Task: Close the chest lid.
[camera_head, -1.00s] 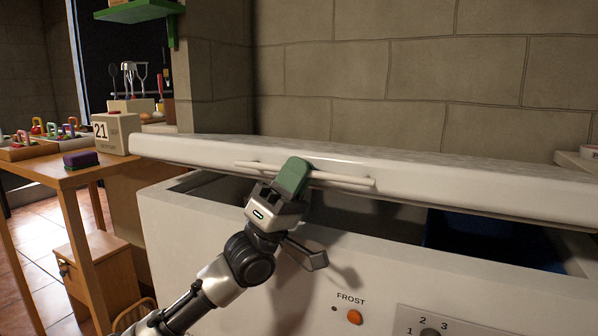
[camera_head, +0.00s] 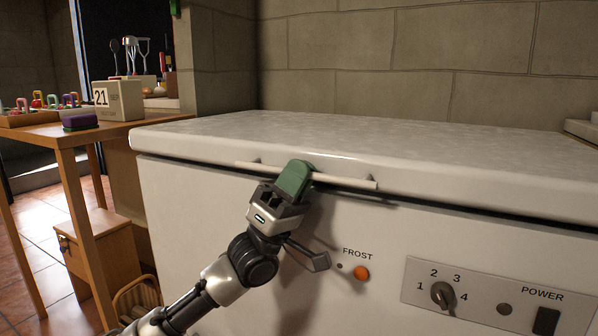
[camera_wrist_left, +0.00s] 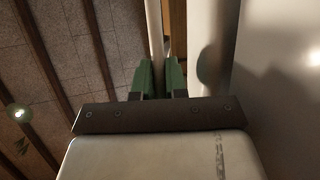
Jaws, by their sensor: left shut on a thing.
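The white chest is a chest freezer, and its body (camera_head: 190,215) fills the middle and right of the head view. Its lid (camera_head: 400,145) lies down almost level over the body, with a thin dark line between lid and body. I cannot tell whether it rests fully on the rim. A pale bar handle (camera_head: 345,182) runs along the lid's front edge. My left gripper (camera_head: 294,178) has its green fingers shut on this handle. The fingers also show in the left wrist view (camera_wrist_left: 160,80), at the pale bar (camera_wrist_left: 155,35). My right gripper is not in view.
The front panel has an orange FROST button (camera_head: 361,273) and a dial (camera_head: 443,294). A wooden table (camera_head: 40,136) at the left holds a calendar block (camera_head: 118,100) and a purple sponge-like block (camera_head: 80,122). A stone wall (camera_head: 420,55) stands behind the freezer.

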